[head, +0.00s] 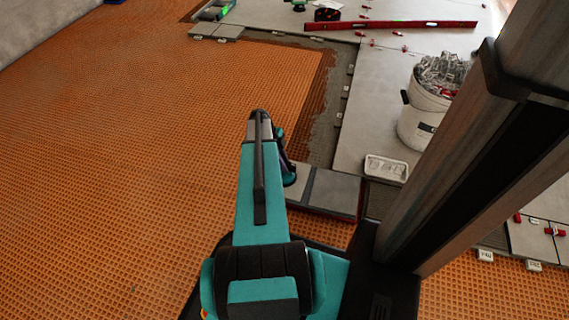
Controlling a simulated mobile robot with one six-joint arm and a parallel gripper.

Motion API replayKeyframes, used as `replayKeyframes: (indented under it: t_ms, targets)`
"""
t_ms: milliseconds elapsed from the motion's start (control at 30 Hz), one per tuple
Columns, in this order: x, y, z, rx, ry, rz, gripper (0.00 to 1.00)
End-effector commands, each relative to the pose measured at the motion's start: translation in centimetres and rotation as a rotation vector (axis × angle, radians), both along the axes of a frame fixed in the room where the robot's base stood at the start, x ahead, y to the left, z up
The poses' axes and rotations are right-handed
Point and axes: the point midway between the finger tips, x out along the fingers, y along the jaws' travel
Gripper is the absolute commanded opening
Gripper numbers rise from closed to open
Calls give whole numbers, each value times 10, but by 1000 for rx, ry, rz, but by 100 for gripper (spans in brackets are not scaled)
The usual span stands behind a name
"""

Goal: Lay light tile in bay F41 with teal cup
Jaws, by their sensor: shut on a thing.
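My gripper (282,152) is partly hidden behind my forearm near the picture's middle. It points down and is shut on what looks like the teal cup (289,180), whose lower end shows as a small teal and dark shape. Just right of it lie grey tiles (334,190) side by side; the cup's end is near their left edge, and I cannot tell whether it touches one. Which tile is the light one I cannot tell. Small white tags (485,255) stand at the lower right, their writing too small to read, so bay F41 cannot be identified.
Orange matting (130,160) covers the left floor, clear. A grey mortar strip (325,130) borders the laid pale tiles (380,110). A white bucket (424,118) of clips and a white tray (386,168) stand right. A red level (390,25) lies at the back.

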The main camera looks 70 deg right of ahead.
Motion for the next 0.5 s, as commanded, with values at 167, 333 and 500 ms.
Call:
replayKeyframes:
  t_ms: [167, 333, 500]
  targets:
    - [0, 0, -1, -1, 1, 0, 0]
    - [0, 0, -1, -1, 0, 0, 0]
    - [0, 0, -1, -1, 0, 0, 39]
